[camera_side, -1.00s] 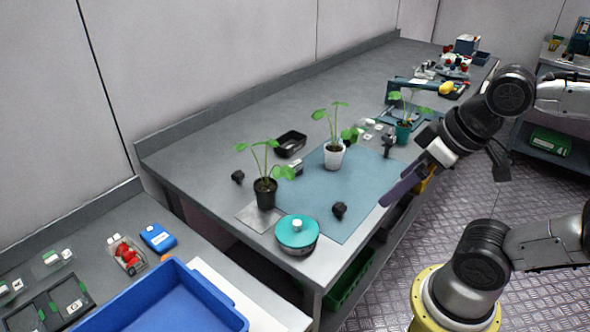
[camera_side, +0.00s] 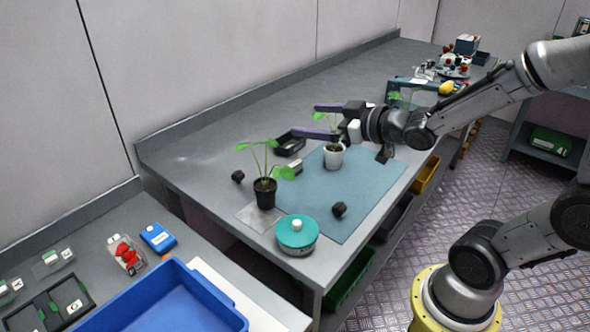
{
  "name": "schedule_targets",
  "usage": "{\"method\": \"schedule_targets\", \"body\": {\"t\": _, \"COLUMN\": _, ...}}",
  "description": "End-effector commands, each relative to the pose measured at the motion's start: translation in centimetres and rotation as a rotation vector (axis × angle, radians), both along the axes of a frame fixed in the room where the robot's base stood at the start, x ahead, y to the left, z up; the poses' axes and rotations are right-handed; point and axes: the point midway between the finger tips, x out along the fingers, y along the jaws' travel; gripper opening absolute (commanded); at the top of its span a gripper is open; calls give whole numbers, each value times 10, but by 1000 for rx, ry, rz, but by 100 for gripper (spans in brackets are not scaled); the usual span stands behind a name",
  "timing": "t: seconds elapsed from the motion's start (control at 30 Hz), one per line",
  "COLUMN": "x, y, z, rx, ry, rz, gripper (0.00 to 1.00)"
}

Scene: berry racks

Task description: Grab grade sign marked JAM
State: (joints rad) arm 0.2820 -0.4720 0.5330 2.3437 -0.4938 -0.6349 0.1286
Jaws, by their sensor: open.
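My gripper (camera_side: 304,119) is open and empty, its two purple fingers pointing left above the far part of the bench, over the plant in the white pot (camera_side: 334,160). It partly hides that plant's leaves. A small white-faced block (camera_side: 295,166) sits just left of the white pot, near the black tray; it may be a sign, but no lettering is readable. I cannot make out a sign marked JAM anywhere. Dark knob-like items stand on the bench (camera_side: 238,177) and on the blue mat (camera_side: 340,209).
A plant in a black pot (camera_side: 265,194) and a teal-lidded round tin (camera_side: 297,233) stand at the near end. A black tray (camera_side: 290,143) lies behind the blue mat (camera_side: 310,205). A blue bin (camera_side: 215,300) is at lower left. The bench's far-left strip is clear.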

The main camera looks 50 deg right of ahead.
Motion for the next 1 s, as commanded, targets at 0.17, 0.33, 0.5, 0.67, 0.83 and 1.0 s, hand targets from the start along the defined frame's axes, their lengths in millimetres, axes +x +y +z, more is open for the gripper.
{"method": "schedule_targets", "body": {"t": 0.17, "x": 3, "y": -26, "z": -77, "rx": 99, "ry": 18, "rz": 19, "gripper": 98}}
{"method": "schedule_targets", "body": {"t": 0.33, "x": -20, "y": -55, "z": -143, "rx": 187, "ry": 131, "rz": -66, "gripper": 98}}
{"method": "schedule_targets", "body": {"t": 0.5, "x": -20, "y": -67, "z": -152, "rx": 199, "ry": 145, "rz": -102, "gripper": 98}}
{"method": "schedule_targets", "body": {"t": 0.67, "x": 4, "y": -66, "z": -162, "rx": 199, "ry": 147, "rz": -98, "gripper": 98}}
{"method": "schedule_targets", "body": {"t": 0.83, "x": 34, "y": -67, "z": -174, "rx": 198, "ry": 146, "rz": -99, "gripper": 98}}
{"method": "schedule_targets", "body": {"t": 1.0, "x": 51, "y": -68, "z": -180, "rx": 197, "ry": 143, "rz": -102, "gripper": 98}}
